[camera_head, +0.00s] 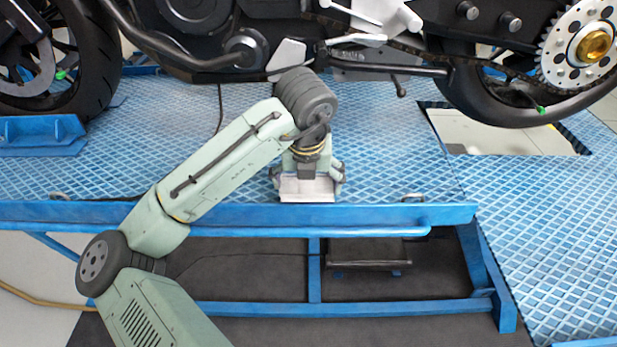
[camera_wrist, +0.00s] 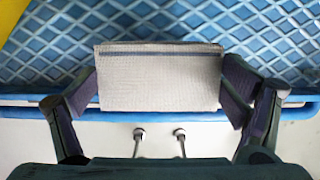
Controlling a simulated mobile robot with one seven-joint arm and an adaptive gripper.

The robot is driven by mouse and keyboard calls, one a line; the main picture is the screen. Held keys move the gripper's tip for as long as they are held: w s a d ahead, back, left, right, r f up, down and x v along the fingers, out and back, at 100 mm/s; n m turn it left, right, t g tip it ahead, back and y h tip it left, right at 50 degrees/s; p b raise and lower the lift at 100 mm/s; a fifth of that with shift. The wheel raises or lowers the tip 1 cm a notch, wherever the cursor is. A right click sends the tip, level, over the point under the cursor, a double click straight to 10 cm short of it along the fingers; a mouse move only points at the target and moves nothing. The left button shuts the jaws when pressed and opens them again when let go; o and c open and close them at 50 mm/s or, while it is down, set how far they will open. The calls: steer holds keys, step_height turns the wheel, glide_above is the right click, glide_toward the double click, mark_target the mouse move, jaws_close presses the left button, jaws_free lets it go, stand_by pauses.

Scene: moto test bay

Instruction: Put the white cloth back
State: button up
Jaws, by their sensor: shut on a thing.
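The white cloth (camera_wrist: 160,80) is a folded, flat rectangle with a dark stripe near its far edge. It lies between the two fingers of my gripper (camera_wrist: 162,98), which are shut on its left and right sides. In the head view the cloth (camera_head: 306,189) shows below my gripper (camera_head: 307,180), close to the front edge of the blue lift platform (camera_head: 400,180). I cannot tell whether the cloth touches the platform or is held just above it. The cloth's underside is hidden.
A motorcycle (camera_head: 345,55) stands on the platform behind my gripper. A blue rail (camera_head: 400,216) runs along the platform's front edge. A rectangular opening (camera_head: 500,135) is at the right under the rear wheel. A blue wheel block (camera_head: 40,135) is at the left. Patterned platform around the cloth is clear.

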mark_target(309, 182)
steer(key=w, duration=0.3)
steer(key=shift+w+d+f, duration=0.1)
steer(key=shift+w+d, duration=0.05)
steer(key=shift+w+f+p, duration=0.2)
steer(key=shift+w+p, duration=0.1)
steer(key=shift+w, duration=0.2)
steer(key=shift+f+p, duration=0.3)
steer(key=shift+f, duration=1.35)
steer(key=shift+f, duration=0.1)
steer(key=o, duration=0.8)
steer(key=shift+o, duration=0.2)
steer(key=b+v, duration=0.1)
steer(key=v, duration=1.1)
steer(key=shift+s, duration=0.1)
